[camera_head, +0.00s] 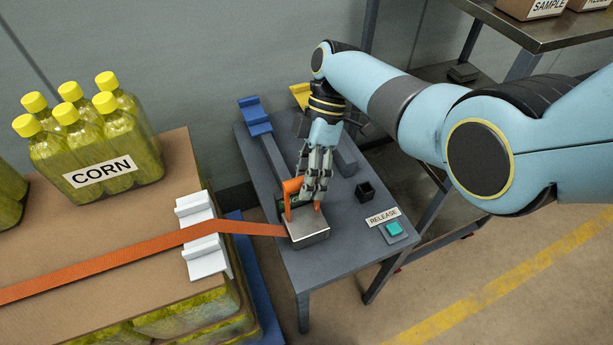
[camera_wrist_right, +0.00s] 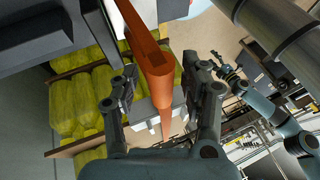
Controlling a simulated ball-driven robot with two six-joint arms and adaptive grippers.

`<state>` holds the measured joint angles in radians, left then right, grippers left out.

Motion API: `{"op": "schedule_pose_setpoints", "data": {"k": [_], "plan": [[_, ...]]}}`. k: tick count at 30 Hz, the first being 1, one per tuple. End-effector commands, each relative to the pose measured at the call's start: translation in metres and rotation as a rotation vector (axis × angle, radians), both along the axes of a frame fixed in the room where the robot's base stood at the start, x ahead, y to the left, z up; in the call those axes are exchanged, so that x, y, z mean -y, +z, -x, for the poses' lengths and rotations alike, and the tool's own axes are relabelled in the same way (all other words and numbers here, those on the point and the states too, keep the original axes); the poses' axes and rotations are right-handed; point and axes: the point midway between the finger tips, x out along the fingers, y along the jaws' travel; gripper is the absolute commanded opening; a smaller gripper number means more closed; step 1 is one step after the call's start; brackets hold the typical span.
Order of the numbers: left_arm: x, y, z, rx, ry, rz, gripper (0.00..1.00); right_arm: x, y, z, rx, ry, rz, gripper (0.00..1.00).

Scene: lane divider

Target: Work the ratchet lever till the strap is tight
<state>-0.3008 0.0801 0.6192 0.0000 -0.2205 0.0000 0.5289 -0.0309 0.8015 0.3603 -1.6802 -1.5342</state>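The ratchet (camera_head: 309,228) is a grey metal block on a dark grey bench, with an orange lever (camera_head: 291,187) standing up from it. An orange strap (camera_head: 130,252) runs from the left over the carton and a white corner guard into the ratchet. My right gripper (camera_head: 318,190) points down at the lever, its fingers partly hiding it.
Yellow CORN bottles (camera_head: 95,135) stand on the carton (camera_head: 165,170) beside white corner guards (camera_head: 205,240). A shelf stands behind.

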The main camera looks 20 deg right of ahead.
Motion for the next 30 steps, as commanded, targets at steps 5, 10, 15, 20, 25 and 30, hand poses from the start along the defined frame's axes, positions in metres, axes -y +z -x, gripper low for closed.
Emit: {"op": "schedule_pose_setpoints", "data": {"k": [5, 10, 15, 20, 25, 30], "plan": [[0.0, 0.0, 0.0, 0.001, 0.0, 0.0, 0.57, -0.001, 0.001, 0.0, 0.001, 0.001, -0.003, 0.48], [-0.001, 0.0, -0.001, 0.002, 0.0, -0.001, 0.57, 0.001, 0.006, -0.003, 0.002, 0.002, -0.003, 0.48], [0.0, 0.0, -0.001, 0.002, 0.0, 0.0, 0.57, 0.012, 0.032, -0.013, 0.006, 0.003, -0.002, 0.48], [0.0, 0.0, -0.001, 0.002, 0.0, 0.0, 0.57, 0.026, 0.063, -0.026, 0.005, 0.001, -0.002, 0.48], [0.0, 0.0, -0.001, 0.002, 0.0, 0.0, 0.57, 0.038, 0.09, -0.036, 0.003, 0.001, -0.001, 0.48], [0.0, 0.0, -0.001, 0.002, 0.0, 0.0, 0.57, 0.043, 0.103, -0.041, 0.0, 0.001, -0.001, 0.48]]}}
